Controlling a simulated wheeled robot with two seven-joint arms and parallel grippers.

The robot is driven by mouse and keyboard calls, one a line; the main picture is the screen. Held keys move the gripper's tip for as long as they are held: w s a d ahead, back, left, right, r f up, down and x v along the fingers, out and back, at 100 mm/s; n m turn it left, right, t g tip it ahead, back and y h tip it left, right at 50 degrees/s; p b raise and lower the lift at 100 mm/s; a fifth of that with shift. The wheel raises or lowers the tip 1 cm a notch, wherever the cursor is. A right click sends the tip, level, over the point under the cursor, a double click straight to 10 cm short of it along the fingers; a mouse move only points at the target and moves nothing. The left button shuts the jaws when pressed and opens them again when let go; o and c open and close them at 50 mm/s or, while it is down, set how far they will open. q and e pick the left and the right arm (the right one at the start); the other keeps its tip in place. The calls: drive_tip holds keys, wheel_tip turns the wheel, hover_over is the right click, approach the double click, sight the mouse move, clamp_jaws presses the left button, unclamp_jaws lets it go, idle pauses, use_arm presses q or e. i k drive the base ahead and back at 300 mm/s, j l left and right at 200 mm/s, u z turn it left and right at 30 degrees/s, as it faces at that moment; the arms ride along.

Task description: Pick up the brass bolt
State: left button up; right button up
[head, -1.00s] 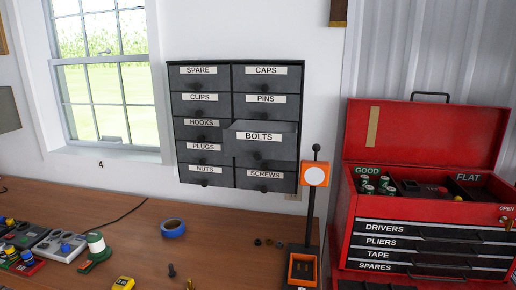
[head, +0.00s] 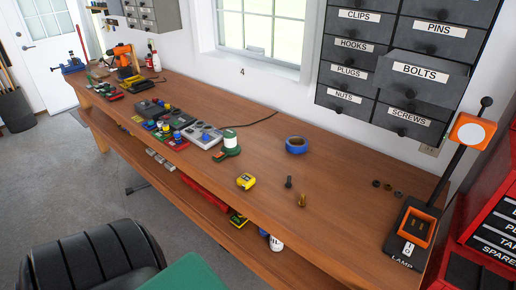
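The brass bolt (head: 302,200) stands on the wooden workbench (head: 240,165), right of the middle of the head view. It is small and gold-brown. A dark bolt (head: 288,182) stands just behind it and to its left. A yellow tape measure (head: 246,181) lies to the left of both. Neither of my grippers shows in the head view.
The BOLTS drawer (head: 423,72) juts from the wall cabinet. A lamp (head: 416,238) and several small nuts (head: 387,187) are on the right. Blue tape (head: 296,145) lies behind the bolts. A black chair (head: 90,262) stands in front. The bench around the bolts is clear.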

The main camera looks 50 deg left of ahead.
sight(302, 203)
drive_tip(key=u, duration=1.05)
